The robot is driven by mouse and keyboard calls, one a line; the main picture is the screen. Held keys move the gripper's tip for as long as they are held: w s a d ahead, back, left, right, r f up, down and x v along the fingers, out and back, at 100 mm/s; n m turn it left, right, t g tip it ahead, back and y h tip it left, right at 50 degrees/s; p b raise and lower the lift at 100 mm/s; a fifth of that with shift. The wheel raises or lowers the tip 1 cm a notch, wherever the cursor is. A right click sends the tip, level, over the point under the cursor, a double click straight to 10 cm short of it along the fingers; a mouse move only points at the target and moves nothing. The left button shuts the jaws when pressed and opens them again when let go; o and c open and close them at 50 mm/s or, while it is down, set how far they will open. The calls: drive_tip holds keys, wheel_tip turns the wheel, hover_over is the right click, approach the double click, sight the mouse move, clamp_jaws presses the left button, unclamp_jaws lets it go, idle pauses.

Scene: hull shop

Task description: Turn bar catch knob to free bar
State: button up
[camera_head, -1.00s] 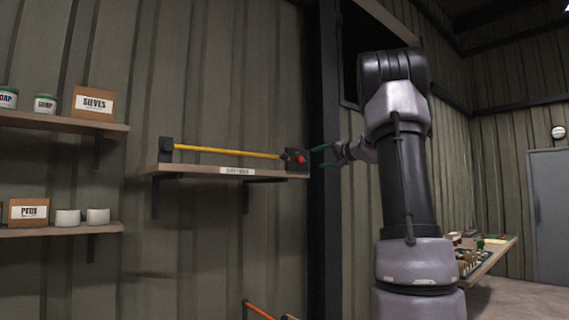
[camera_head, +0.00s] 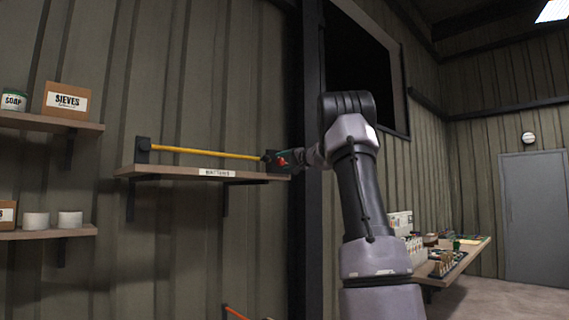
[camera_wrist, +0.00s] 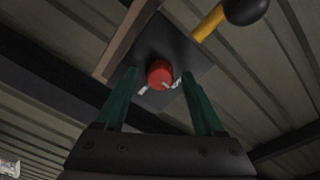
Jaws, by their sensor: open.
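The red catch knob (camera_wrist: 160,74) sits on a dark square plate (camera_wrist: 184,52) in the wrist view, with small pale marks beside and below it. In the head view the knob (camera_head: 282,161) shows at the right end of the shelf. The yellow bar (camera_head: 205,152) runs along the shelf from a dark bracket (camera_head: 143,150) to the knob end. Its dark ball end (camera_wrist: 246,10) shows at the top of the wrist view. My gripper (camera_wrist: 157,84) is open, its green fingers on either side of the knob; I cannot tell whether they touch it.
The bar's wooden shelf (camera_head: 150,170) carries a label on its front edge. A dark post (camera_head: 312,230) stands just right of it. Shelves with a sieves box (camera_head: 66,100) and white pots (camera_head: 70,219) are at left. A cluttered bench (camera_head: 470,252) stands at right.

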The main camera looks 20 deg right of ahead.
clamp_jaws()
drive_tip(key=shift+m, duration=0.3)
drive_tip(key=m, duration=0.8)
drive_tip(key=shift+d+r+m+g, duration=0.1)
drive_tip(key=shift+m+g, duration=0.3)
drive_tip(key=m, duration=0.4)
drive_tip(key=shift+m+y, duration=0.4)
drive_tip(key=shift+m, duration=1.4)
